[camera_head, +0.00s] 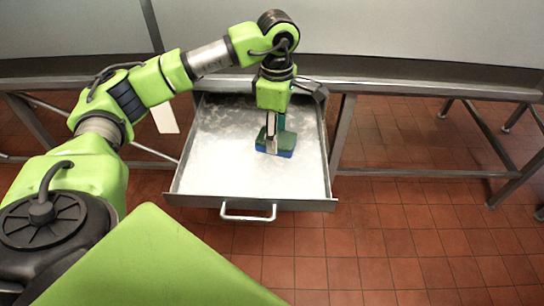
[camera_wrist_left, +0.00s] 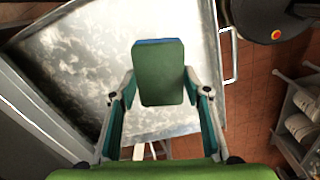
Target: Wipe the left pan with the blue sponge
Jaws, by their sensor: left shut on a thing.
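The left pan (camera_head: 222,175) is a shallow metal tray, pulled out like a drawer, with a whitish, mottled inside and a front handle; it also shows in the left wrist view (camera_wrist_left: 75,60). No other pan shows. My left gripper (camera_head: 273,138) points down over the pan's right half, shut on the blue sponge (camera_head: 283,153). The sponge has a green upper side and a blue underside, and shows mostly green in the left wrist view (camera_wrist_left: 160,75). It is at or just above the pan floor; contact cannot be told. My right gripper is out of view.
A metal frame (camera_head: 345,135) with legs stands around the pan, below large grey panels (camera_head: 400,35). The tiled floor (camera_head: 400,230) in front and to the right is clear. A rack with white dishes (camera_wrist_left: 301,126) shows at the right in the left wrist view.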

